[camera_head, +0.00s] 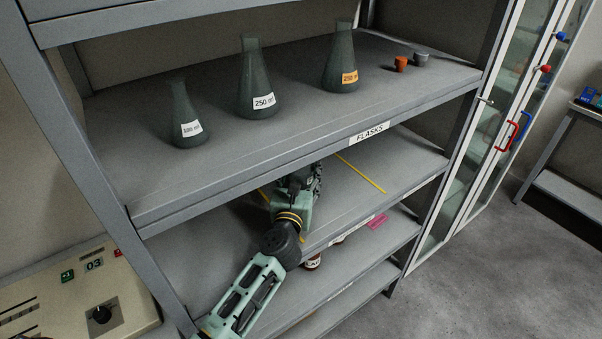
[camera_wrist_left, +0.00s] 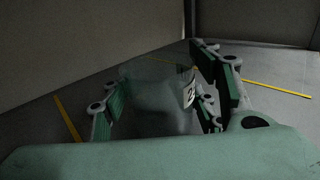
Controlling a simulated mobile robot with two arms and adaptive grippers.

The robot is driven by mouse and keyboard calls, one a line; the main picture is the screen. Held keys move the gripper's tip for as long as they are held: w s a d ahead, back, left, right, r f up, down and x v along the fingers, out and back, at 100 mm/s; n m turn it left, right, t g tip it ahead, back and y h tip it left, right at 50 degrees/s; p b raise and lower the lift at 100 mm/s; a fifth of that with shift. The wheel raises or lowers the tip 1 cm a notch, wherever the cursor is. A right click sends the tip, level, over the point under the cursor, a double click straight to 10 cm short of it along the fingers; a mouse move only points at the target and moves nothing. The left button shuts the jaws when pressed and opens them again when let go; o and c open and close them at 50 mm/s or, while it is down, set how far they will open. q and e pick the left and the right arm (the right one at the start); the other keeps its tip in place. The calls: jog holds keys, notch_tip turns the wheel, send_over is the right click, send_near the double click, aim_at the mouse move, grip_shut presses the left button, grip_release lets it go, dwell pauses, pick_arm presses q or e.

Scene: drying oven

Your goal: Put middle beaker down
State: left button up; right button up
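The middle beaker (camera_wrist_left: 155,97) is a clear, dim glass vessel with a white label at its right side. In the left wrist view it stands between the two finger pads of my left gripper (camera_wrist_left: 160,110), which flank it closely on both sides and look shut on it. It is over the middle shelf (camera_head: 408,161), between yellow tape lines; whether its base touches the shelf is hidden. In the head view my left gripper (camera_head: 300,182) reaches into this shelf under the top board, which hides the beaker and fingertips. My right gripper is not in view.
The top shelf labelled FLASKS (camera_head: 420,85) holds three conical flasks (camera_head: 257,85), with an orange stopper (camera_head: 400,64) and a grey one (camera_head: 421,59) nearby. Its front edge hangs close over my arm. A control panel (camera_head: 85,300) is at lower left.

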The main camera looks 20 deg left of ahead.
pick_arm(q)
jog(key=shift+o, duration=1.3)
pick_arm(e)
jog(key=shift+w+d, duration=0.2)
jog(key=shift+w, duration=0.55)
pick_arm(q)
jog(key=shift+r, duration=0.3)
jog(key=s, duration=0.3)
jog(key=s+d, duration=0.1)
jog(key=s, duration=0.3)
jog(key=s+b, duration=0.1)
jog(key=s, duration=0.2)
jog(key=shift+s+d+f, duration=0.15)
jog(key=shift+s+f, duration=0.1)
jog(key=shift+s, duration=0.65)
jog(key=shift+s+r, duration=0.1)
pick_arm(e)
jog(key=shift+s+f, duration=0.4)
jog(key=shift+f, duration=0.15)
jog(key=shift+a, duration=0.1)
